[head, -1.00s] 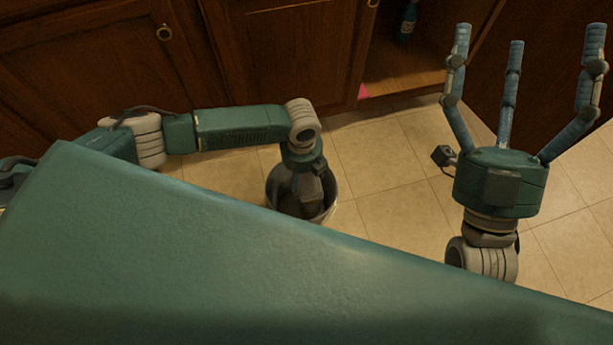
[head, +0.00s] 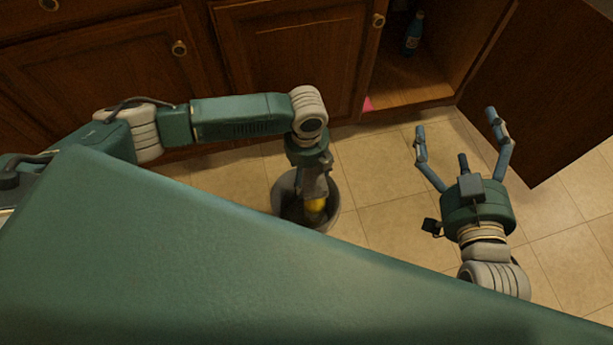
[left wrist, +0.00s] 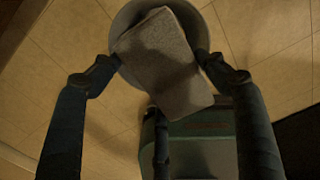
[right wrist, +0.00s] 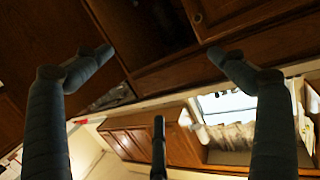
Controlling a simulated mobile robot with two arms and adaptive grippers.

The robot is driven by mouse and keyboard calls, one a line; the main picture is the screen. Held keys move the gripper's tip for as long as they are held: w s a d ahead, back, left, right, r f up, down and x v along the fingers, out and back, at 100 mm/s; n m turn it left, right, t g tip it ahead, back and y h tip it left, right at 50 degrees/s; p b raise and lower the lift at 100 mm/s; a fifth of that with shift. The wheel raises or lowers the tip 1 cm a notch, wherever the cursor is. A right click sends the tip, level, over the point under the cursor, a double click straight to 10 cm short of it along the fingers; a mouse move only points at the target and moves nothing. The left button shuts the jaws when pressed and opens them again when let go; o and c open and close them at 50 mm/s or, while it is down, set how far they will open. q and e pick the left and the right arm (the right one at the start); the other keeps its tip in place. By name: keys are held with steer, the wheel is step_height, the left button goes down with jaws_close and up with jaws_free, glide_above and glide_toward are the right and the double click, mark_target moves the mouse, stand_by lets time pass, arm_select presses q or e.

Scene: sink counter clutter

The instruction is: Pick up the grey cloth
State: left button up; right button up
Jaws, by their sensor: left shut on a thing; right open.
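The grey cloth (left wrist: 165,62) is a folded, rough-textured slab between the fingers of my left gripper (left wrist: 158,66) in the left wrist view. It lies across the mouth of a round bucket (left wrist: 130,18) and hides much of it. In the head view my left gripper (head: 312,185) points down at the grey bucket (head: 285,197) on the floor, and I cannot make out the cloth there. My right gripper (head: 457,128) is open and empty over the floor to the right. It also shows open in the right wrist view (right wrist: 160,58).
A yellow thing (head: 316,206) shows at the bucket, partly hidden. Wooden cabinets (head: 290,60) stand behind. One is open, with a blue bottle (head: 412,35) and a pink item (head: 367,104). Its open door (head: 550,90) stands at right. The tiled floor (head: 385,185) is clear between the arms.

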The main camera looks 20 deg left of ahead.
mark_target(307, 173)
arm_select(q)
step_height(307, 173, up, 5)
steer(key=shift+p, duration=0.8)
step_height(307, 173, up, 6)
steer(key=shift+p, duration=0.9)
arm_select(e)
steer(key=s+d+f+g+h, duration=0.1)
steer(key=s+d+f+g, duration=0.2)
steer(key=s+f+g, duration=0.2)
steer(key=s+d+f+g+h, duration=0.2)
steer(key=s+f+g, duration=0.3)
steer(key=s+f, duration=0.5)
steer(key=shift+d+f+m, duration=0.3)
steer(key=shift+d, duration=0.15)
arm_select(q)
steer(key=shift+f, duration=0.1)
